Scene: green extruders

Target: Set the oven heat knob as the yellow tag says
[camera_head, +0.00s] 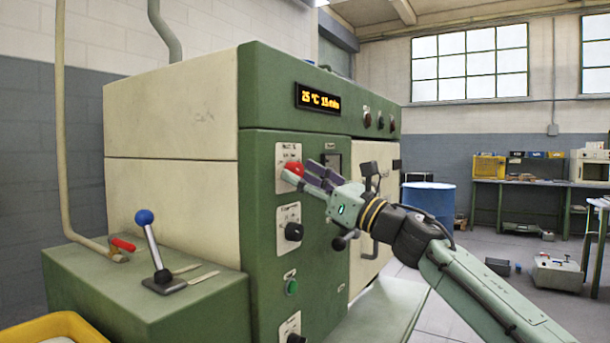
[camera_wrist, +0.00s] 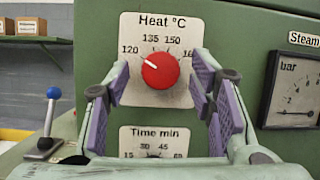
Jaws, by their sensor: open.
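The red heat knob (camera_wrist: 160,71) sits on a white dial plate (camera_wrist: 137,86) marked "Heat °C" with 120, 135, 150 and a partly hidden higher number. Its white pointer line aims up-left, toward 120. In the head view the knob (camera_head: 293,169) is on the green oven front (camera_head: 262,221). My gripper (camera_head: 307,177) is open in front of it. In the wrist view its purple pads stand to the left and right of the knob, with visible gaps on both sides. No yellow tag is seen in either view.
Below is a "Time min" dial with a black knob (camera_head: 294,232). A pressure gauge (camera_wrist: 296,93) is to the right. An orange display (camera_head: 318,97) reads 25 °C. A blue-knobbed lever (camera_head: 148,238) stands at left on a green ledge. A blue drum (camera_head: 429,198) is behind my arm.

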